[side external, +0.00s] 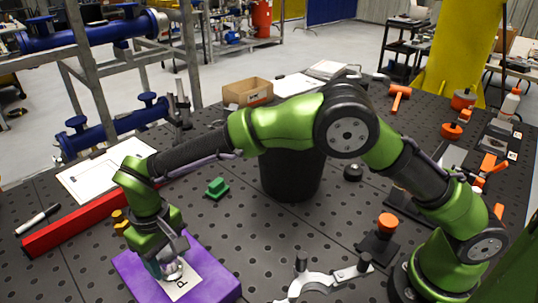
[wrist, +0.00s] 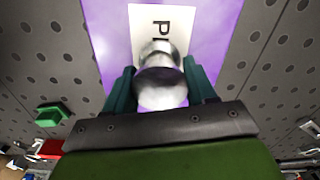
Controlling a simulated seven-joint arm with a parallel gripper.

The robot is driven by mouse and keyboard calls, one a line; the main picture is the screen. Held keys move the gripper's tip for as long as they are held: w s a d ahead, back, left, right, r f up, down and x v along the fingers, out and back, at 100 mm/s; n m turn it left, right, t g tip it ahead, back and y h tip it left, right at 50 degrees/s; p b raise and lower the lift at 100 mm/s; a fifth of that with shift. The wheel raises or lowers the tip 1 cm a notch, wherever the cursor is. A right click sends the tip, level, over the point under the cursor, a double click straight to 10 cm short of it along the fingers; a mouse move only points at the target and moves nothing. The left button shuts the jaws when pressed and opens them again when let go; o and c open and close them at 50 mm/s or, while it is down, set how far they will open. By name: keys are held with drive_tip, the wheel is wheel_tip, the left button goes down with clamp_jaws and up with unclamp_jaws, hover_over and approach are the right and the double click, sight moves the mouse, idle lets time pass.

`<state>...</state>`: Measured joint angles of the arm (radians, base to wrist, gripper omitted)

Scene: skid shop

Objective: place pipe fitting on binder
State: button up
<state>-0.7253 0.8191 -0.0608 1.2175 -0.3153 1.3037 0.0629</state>
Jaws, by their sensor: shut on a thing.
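The pipe fitting (wrist: 160,82) is a shiny silver metal piece with rounded ends. My gripper (wrist: 161,88) is shut on it, with a dark green finger on each side. The binder (side external: 208,277) is purple with a white label and lies flat on the table at the lower left. It also shows in the wrist view (wrist: 215,40), under the fitting. In the side view my gripper (side external: 170,270) and the fitting (side external: 174,271) are over the label. I cannot tell whether the fitting touches the binder.
A red bar (side external: 80,225) and a marker (side external: 38,219) lie left of the binder. A small green block (side external: 216,188) sits behind it. A black bin (side external: 290,175) stands mid-table. A metal clamp-like part (side external: 315,280) lies to the right of the binder.

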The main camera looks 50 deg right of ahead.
drive_tip(key=o, duration=1.1)
drive_tip(key=shift+f, duration=0.1)
